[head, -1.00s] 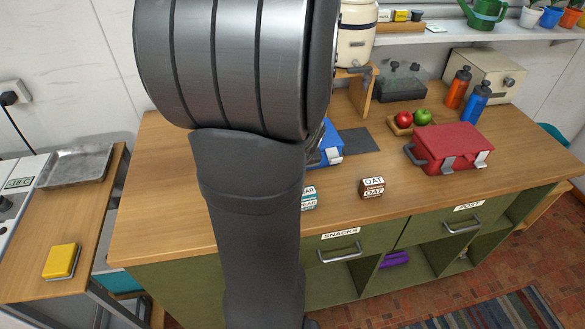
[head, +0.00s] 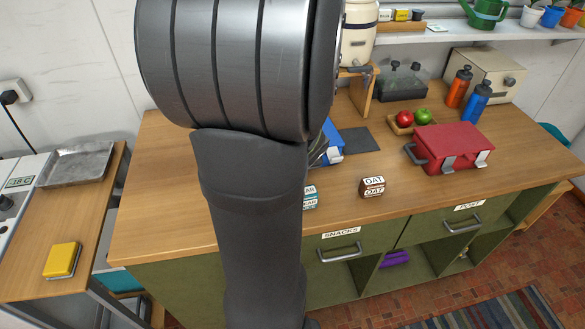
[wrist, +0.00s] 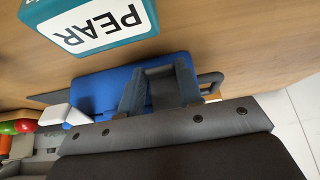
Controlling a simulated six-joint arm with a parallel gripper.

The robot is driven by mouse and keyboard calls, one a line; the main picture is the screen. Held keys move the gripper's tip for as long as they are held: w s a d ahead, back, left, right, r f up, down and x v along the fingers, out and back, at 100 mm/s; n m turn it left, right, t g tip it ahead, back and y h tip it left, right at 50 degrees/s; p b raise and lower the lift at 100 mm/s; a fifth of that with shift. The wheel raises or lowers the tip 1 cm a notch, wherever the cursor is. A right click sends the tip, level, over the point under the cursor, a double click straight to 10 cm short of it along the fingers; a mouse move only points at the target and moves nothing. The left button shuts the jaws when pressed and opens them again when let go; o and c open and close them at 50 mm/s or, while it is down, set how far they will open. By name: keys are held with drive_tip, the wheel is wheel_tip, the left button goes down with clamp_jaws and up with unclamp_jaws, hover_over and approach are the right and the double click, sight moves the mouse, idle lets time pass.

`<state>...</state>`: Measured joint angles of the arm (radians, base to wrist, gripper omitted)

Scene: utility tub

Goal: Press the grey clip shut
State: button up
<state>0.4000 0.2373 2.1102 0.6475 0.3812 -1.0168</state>
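A blue box (head: 332,137) lies on the worktop, mostly hidden behind my arm in the head view. A pale clip (head: 334,157) shows on its front. In the wrist view the blue box (wrist: 90,88) has a pale clip (wrist: 68,118) at the left and a dark handle (wrist: 211,82) at the right. My gripper (wrist: 160,90) is over its front edge, its two dark fingers apart. A grey piece (wrist: 160,74) shows between them, perhaps the grey clip; its angle and any contact are unclear.
PEAR (wrist: 105,25) and OAT (head: 372,187) blocks stand near the box on the worktop (head: 420,195). A red box (head: 455,148) with pale clips sits to the right. Apples (head: 412,117) and bottles (head: 468,95) stand behind.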

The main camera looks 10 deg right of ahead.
drive_tip(key=o, duration=0.4)
drive_tip(key=shift+c, duration=0.2)
drive_tip(key=v, duration=1.7)
drive_tip(key=shift+s, duration=0.15)
drive_tip(key=x, duration=1.6)
drive_tip(key=shift+w+f, duration=0.3)
drive_tip(key=shift+r, duration=0.1)
drive_tip(key=shift+w+f, duration=0.15)
drive_tip(key=shift+f, duration=0.15)
drive_tip(key=shift+s+r+g, duration=0.1)
drive_tip(key=shift+r+g, duration=0.15)
drive_tip(key=shift+g, duration=0.7)
drive_tip(key=shift+s+r+g, duration=0.15)
drive_tip(key=shift+r+g, duration=0.15)
drive_tip(key=shift+g, duration=0.7)
drive_tip(key=shift+s+r+g, duration=0.1)
drive_tip(key=shift+r+g, duration=0.15)
drive_tip(key=shift+g, duration=0.7)
